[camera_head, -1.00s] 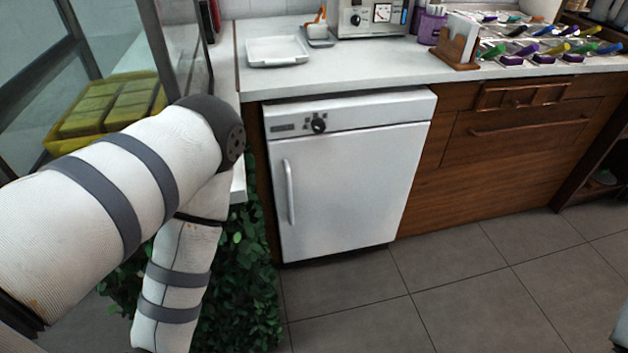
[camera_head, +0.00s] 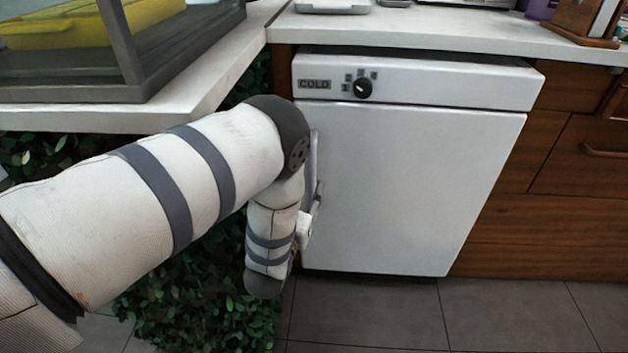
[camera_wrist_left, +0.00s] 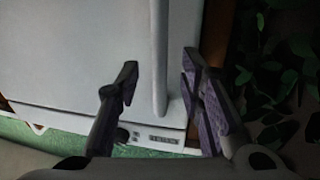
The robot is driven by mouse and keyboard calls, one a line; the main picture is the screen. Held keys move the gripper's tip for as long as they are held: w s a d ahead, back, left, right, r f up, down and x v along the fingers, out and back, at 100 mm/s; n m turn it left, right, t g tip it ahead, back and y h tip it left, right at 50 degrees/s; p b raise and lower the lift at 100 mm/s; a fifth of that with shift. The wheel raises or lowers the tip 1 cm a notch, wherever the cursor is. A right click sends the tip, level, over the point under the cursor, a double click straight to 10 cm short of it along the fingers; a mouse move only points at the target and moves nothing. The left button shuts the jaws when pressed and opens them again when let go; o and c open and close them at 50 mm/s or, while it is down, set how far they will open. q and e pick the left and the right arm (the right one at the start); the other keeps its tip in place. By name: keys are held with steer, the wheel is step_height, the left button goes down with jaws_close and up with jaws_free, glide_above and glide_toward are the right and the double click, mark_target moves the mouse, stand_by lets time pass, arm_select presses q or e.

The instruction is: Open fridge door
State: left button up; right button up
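The white fridge door (camera_head: 410,180) is shut under the counter, below a panel with a COLD label and a dark knob (camera_head: 362,88). Its upright handle (camera_head: 314,150) is at the door's left edge, partly hidden by my arm. In the wrist view the handle (camera_wrist_left: 159,55) shows upside down, as a vertical bar between the spread fingers. My left gripper (camera_wrist_left: 158,75) is open, one finger on each side of the handle, with a gap visible. In the head view the left gripper (camera_head: 317,195) is small beside the handle, mostly behind my forearm. My right gripper is not in view.
The white counter (camera_head: 420,30) runs above the fridge. Wooden drawers (camera_head: 580,160) stand at its right. A glass case with a yellow tray (camera_head: 60,28) and green foliage (camera_head: 200,310) are on the left. Grey tiled floor (camera_head: 370,315) lies clear in front.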

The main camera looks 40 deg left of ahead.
mark_target(312, 178)
arm_select(q)
steer(key=b+x, duration=0.1)
steer(key=x, duration=0.4)
steer(key=shift+w, duration=0.1)
steer(key=shift+c, duration=0.4)
jaws_close()
steer(key=shift+f, duration=0.1)
